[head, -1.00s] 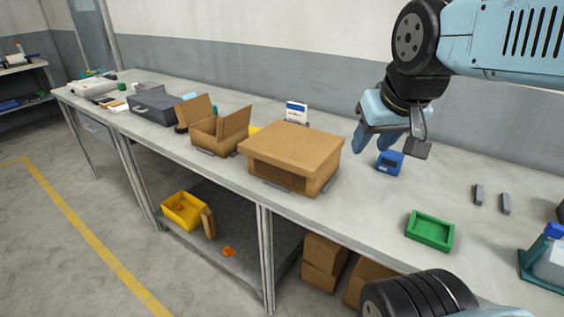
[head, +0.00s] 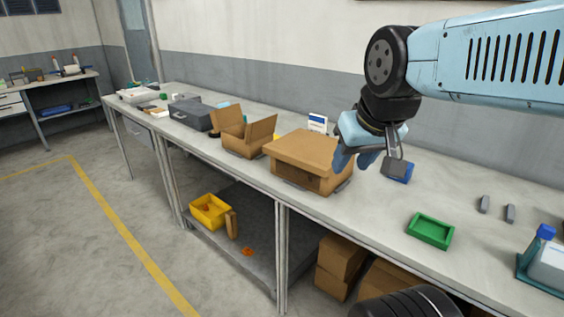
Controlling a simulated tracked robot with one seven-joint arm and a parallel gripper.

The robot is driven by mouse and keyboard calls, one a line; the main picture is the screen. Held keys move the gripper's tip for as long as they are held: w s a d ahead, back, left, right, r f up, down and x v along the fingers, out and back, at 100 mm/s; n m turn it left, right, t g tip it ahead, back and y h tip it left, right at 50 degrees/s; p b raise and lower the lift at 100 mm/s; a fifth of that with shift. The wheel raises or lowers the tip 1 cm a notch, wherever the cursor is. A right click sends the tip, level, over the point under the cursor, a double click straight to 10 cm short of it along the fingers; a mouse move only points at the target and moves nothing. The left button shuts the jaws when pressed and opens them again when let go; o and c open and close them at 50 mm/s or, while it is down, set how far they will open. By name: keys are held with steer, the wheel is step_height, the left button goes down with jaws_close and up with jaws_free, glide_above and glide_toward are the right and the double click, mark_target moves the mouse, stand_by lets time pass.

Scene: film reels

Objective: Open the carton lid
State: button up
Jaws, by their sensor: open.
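The closed brown carton (head: 311,180) stands on the workbench near its front edge, with its flat lid (head: 307,148) down on top. A second, smaller carton (head: 243,138) behind it to the left has its flaps up. My gripper (head: 366,160) is open and points down, just right of the closed carton. Its fingers overlap the carton's right edge in the picture; I cannot tell whether they touch it. Nothing shows between the fingers.
A green tray (head: 430,231) and two small grey blocks (head: 497,208) lie to the right. A white-and-blue card (head: 317,122) stands behind the carton. A yellow bin (head: 209,213) sits on the lower shelf.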

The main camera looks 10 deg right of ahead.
steer(key=shift+o, duration=1.3)
steer(key=shift+w+f, duration=0.15)
steer(key=n+t+h, duration=0.5)
steer(key=n+h, duration=0.2)
steer(key=h, duration=0.7)
glide_toward(291, 162)
steer(key=x, duration=0.9)
steer(key=shift+w+d, duration=0.2)
steer(key=shift+d, duration=0.1)
